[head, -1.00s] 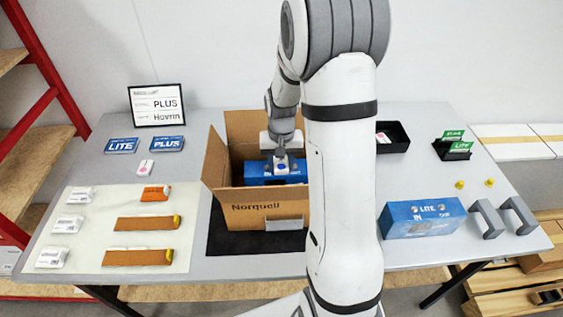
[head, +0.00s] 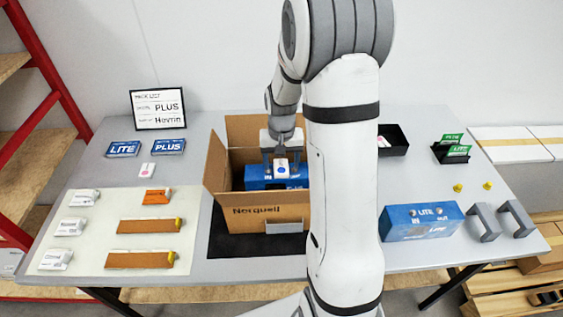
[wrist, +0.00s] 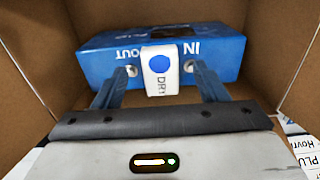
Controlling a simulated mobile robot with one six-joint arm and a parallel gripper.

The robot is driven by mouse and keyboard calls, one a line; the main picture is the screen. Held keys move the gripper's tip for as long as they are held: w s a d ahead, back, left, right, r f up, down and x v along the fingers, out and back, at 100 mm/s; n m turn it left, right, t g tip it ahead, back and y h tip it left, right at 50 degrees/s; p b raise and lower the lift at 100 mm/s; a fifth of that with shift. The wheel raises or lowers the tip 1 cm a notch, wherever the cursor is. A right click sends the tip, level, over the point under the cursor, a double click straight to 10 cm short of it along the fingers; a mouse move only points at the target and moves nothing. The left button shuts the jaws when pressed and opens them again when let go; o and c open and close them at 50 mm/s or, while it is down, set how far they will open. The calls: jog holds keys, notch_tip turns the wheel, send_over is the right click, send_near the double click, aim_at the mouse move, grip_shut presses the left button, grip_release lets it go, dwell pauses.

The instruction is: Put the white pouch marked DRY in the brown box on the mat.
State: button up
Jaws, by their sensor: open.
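The brown box (head: 262,213) stands open on the black mat (head: 226,243), with a blue analyser (head: 258,177) inside it. The white pouch (head: 281,168), with a blue dot and DRY lettering, shows between the fingers of my gripper (head: 281,157). In the wrist view the pouch (wrist: 160,72) lies against the analyser's IN/OUT face (wrist: 108,68). The open fingers of my gripper (wrist: 160,92) stand on either side of it, with gaps visible. Whether the pouch rests on the analyser or the box floor is unclear.
A pale mat (head: 92,232) at left holds white packets, an orange piece and brown strips. A second blue LITE unit (head: 421,221) and grey handles (head: 500,221) stand at right. A black tray (head: 393,140) is behind my arm. The box walls surround my gripper closely.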

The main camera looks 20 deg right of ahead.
notch_tip(320, 180, up, 10)
jog(key=p, duration=0.6)
jog(key=shift+f, duration=0.15)
dwell(0.3)
dwell(0.8)
jog(key=s+a+r+n+t+b, duration=0.1)
jog(key=s+a+r, duration=0.1)
jog(key=s, duration=0.4)
jog(key=s+a+r+n+t+b, duration=0.1)
jog(key=s+a+r, duration=0.2)
jog(key=s+r, duration=0.2)
jog(key=s+a+r+n+t+b, duration=0.1)
jog(key=s+a+r, duration=0.1)
jog(key=s, duration=0.7)
jog(key=shift+a+r+n+b, duration=0.25)
jog(key=shift+r+n+b, duration=0.1)
jog(key=shift+r, duration=0.35)
